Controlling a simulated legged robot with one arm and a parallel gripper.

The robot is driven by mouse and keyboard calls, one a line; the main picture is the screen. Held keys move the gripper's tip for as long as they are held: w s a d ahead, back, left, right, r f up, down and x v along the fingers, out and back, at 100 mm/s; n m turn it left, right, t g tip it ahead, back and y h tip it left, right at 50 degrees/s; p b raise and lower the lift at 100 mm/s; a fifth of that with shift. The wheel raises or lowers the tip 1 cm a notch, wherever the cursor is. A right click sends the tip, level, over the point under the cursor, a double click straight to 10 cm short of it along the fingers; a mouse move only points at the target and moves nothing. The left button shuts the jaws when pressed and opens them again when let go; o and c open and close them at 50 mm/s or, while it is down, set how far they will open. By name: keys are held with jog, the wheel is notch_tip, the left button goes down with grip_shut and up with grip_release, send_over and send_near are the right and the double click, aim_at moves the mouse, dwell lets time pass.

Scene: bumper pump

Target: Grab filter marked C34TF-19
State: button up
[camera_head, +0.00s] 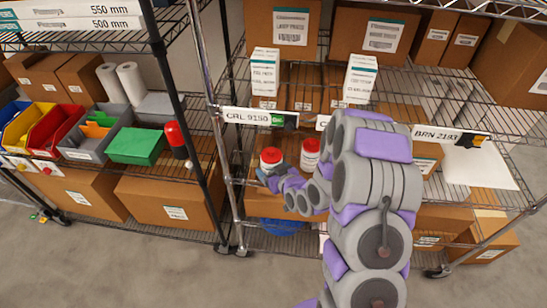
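I cannot read the marking C34TF-19 on anything in view. Two white containers with red tops, a left one (271,156) and a right one (310,152), stand on the middle shelf of the wire rack. Two upright white labelled boxes, a left one (265,72) and a right one (360,78), stand on the shelf above; their print is too small to read. My gripper (267,172) is at the left red-topped container, at its lower front. Whether it touches the container, and whether its fingers are open, is not clear. My arm covers the middle of the rack.
Shelf labels read CRL 9190 (247,117) and BRN 2193 (437,134). Wire shelf edges and a metal post (208,75) surround the arm. A white sheet-like item (480,167) lies at right. Coloured bins (48,130) and a green box (134,146) fill the left rack.

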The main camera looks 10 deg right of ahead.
jog(key=p, duration=0.1)
jog(key=s+p, duration=0.1)
jog(key=shift+s+a+r+p, duration=0.1)
jog(key=shift+a+r+p, duration=0.2)
jog(key=shift+p, duration=0.1)
jog(key=s+p, duration=0.1)
jog(key=p, duration=0.1)
jog(key=s+p, duration=0.1)
jog(key=p, duration=0.1)
jog(key=shift+a+r, duration=0.15)
jog(key=shift+a, duration=0.1)
jog(key=p, duration=0.1)
jog(key=s+p, duration=0.1)
jog(key=p, duration=0.1)
jog(key=shift+s+a+p, duration=0.2)
jog(key=shift+s+p, duration=0.05)
jog(key=shift+p, duration=0.05)
